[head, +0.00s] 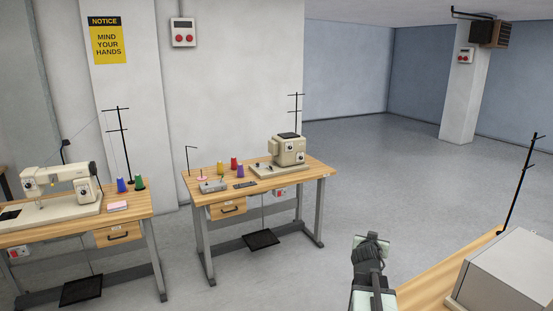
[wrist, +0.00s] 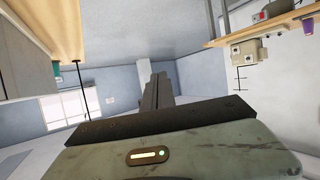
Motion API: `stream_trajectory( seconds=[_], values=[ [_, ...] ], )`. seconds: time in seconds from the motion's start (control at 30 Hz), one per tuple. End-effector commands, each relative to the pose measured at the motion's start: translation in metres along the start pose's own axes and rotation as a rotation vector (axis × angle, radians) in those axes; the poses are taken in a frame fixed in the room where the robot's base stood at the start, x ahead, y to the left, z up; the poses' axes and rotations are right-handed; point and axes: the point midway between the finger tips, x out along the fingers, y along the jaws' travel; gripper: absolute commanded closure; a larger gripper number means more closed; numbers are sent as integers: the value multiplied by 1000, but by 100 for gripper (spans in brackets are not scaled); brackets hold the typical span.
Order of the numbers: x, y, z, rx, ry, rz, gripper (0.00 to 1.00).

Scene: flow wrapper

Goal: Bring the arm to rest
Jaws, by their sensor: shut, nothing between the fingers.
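My gripper shows in the wrist view (wrist: 157,80), with its two dark fingers together and nothing between them. In the head view my arm (head: 370,275) rises from the bottom edge, right of centre, with open floor behind it. The fingertips cannot be made out clearly there. My gripper touches nothing that I can see.
A wooden table (head: 435,283) with a grey box (head: 508,272) stands close on the right. A sewing table (head: 318,168) with a beige machine (head: 289,150) and thread cones stands mid-left. Another sewing machine (head: 60,188) is at far left. The floor (head: 390,170) beyond is clear.

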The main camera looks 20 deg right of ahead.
Motion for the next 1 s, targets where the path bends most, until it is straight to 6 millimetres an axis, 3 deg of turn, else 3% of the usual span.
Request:
stream_trajectory(
  seconds=[0.03, 0.2, 0.3, 0.4, 0.5, 0.6, 0.7, 0.8, 1.0],
  values=[
    [-14, -47, 9, -17, -37, -50, 100],
    [-71, -175, 62, -99, -214, -190, 100],
    [-119, -236, 104, -177, -349, -267, 100],
    [-176, -281, 153, -280, -512, -341, 100],
    [-234, -297, 202, -403, -708, -402, 100],
    [-275, -275, 240, -512, -927, -439, 100],
    [-303, -260, 256, -600, -1066, -477, 100],
    [-313, -252, 261, -660, -1116, -493, 100],
    [-312, -251, 261, -669, -1111, -498, 100]
  ],
)
